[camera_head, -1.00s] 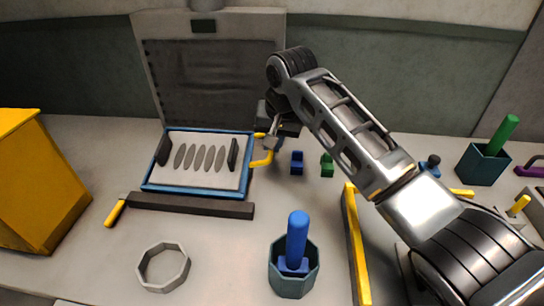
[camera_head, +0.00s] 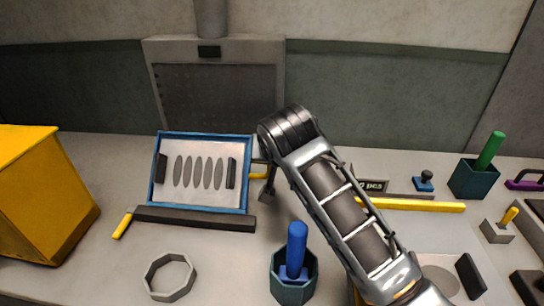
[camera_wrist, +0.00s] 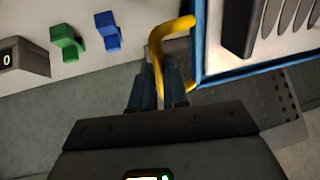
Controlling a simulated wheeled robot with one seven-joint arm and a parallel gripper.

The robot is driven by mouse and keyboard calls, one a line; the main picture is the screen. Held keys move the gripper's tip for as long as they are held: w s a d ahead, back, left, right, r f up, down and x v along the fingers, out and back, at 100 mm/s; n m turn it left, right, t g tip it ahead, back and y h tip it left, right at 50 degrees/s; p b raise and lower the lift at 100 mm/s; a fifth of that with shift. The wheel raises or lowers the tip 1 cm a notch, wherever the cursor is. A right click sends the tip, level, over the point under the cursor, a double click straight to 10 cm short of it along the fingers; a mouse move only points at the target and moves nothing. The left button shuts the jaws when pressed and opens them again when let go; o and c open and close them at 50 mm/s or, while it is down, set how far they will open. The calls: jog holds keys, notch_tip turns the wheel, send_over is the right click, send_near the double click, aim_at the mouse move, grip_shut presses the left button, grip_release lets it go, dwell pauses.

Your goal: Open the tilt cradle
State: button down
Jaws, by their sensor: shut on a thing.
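The tilt cradle (camera_head: 153,190) is a blue-framed pale plate with a row of grey ovals and two dark end blocks. It stands left of centre in the head view, tilted with its far edge raised. Its yellow handle (camera_head: 258,176) sticks out from the right side. The handle (camera_wrist: 172,30) and a blue frame edge (camera_wrist: 198,55) also show in the wrist view. My gripper (camera_head: 268,187) is at the handle, partly hidden by my arm. In the wrist view its fingers (camera_wrist: 160,88) are shut on the handle.
A dark bar (camera_head: 195,218) with a yellow lever (camera_head: 122,226) lies along the cradle's front. A grey ring (camera_head: 170,277) and a teal cup (camera_head: 293,288) with a blue-handled tool stand nearer. A yellow box (camera_head: 40,195) is at left. Green (camera_wrist: 67,42) and blue (camera_wrist: 107,31) blocks lie close by.

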jog(key=shift+s+r+t, duration=0.3)
jog(key=shift+s+t, duration=0.1)
jog(key=shift+s, duration=0.15)
jog(key=c, duration=1.1)
grip_release()
jog(key=shift+s, duration=0.1)
jog(key=shift+b+v, duration=0.4)
jog(key=shift+v, duration=3.45)
